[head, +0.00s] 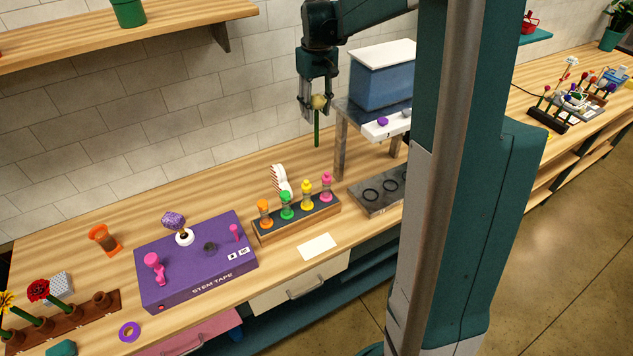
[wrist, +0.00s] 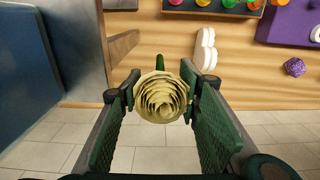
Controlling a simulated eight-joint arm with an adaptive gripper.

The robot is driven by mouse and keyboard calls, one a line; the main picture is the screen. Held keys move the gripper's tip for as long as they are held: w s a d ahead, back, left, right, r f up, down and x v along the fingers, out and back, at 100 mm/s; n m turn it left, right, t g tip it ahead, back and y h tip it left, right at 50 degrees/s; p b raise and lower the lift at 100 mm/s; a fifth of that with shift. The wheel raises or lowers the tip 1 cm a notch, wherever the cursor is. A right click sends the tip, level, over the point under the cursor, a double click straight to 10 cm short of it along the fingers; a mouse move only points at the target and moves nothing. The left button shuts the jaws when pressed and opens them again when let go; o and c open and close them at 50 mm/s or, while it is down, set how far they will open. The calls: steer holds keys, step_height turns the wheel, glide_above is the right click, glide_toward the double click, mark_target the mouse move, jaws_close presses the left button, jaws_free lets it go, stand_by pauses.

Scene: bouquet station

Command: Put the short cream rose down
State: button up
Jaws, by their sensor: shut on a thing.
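The short cream rose (head: 318,101) is held in my gripper (head: 317,108), its green stem hanging down above the back of the wooden bench. In the wrist view the cream bloom (wrist: 160,97) sits between the two green-padded fingers of my gripper (wrist: 161,98), with a bit of green stem beyond it. The fingers are closed on the rose. The rose is in the air, apart from the bench top (head: 235,170). The lower stem is hidden by the bloom in the wrist view.
A blue box machine on a metal stand (head: 380,80) is close to the right of my gripper. Bare bench lies behind the rack.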

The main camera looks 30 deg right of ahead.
mark_target(316, 145)
step_height(316, 145, down, 14)
stand_by(0.8)
step_height(316, 145, down, 4)
stand_by(0.6)
steer(key=shift+f, duration=0.15)
steer(key=o, duration=0.8)
steer(key=shift+o, duration=0.2)
